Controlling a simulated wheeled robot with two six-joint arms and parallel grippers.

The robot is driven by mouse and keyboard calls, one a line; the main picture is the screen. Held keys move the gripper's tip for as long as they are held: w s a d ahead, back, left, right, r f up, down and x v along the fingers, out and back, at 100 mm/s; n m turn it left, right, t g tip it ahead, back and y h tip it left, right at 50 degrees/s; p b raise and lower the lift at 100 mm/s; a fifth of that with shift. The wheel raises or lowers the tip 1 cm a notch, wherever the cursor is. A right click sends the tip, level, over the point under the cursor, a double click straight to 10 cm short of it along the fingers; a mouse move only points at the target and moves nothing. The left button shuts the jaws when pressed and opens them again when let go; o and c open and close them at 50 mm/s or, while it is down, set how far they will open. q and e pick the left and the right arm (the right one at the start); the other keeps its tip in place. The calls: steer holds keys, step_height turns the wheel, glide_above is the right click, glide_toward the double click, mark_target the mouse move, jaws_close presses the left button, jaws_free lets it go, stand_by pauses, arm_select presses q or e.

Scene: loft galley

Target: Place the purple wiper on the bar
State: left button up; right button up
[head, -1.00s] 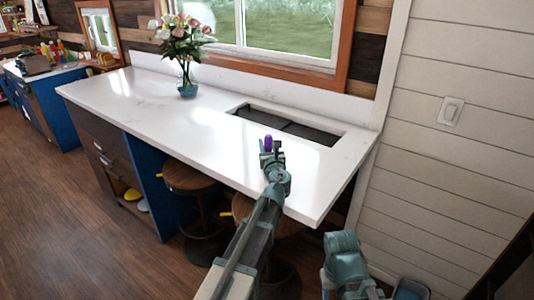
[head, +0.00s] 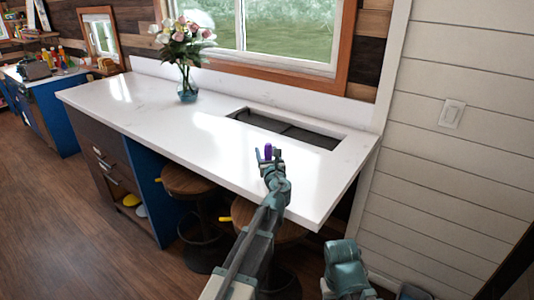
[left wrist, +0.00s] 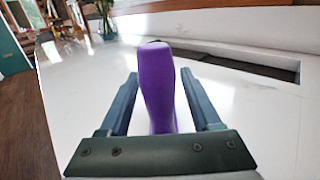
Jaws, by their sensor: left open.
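The purple wiper (head: 268,151) stands upright on the white bar (head: 150,110), near the front edge and in front of the sink opening. In the left wrist view the wiper (left wrist: 156,88) is between the two fingers of my left gripper (left wrist: 158,92), with a visible gap on each side. My left gripper (head: 269,154) is open around it at the bar top. The wiper's lower end is hidden behind the gripper's palm. My right arm shows at the bottom of the head view, but its fingers are not visible.
A sink recess (head: 288,129) is cut into the bar behind the wiper. A vase of flowers (head: 187,90) stands toward the left back. Two stools (head: 188,181) are under the front edge. The bar's left half is mostly clear.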

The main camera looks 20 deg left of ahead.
arm_select(q)
steer(key=shift+r, duration=0.2)
steer(key=v, duration=1.2)
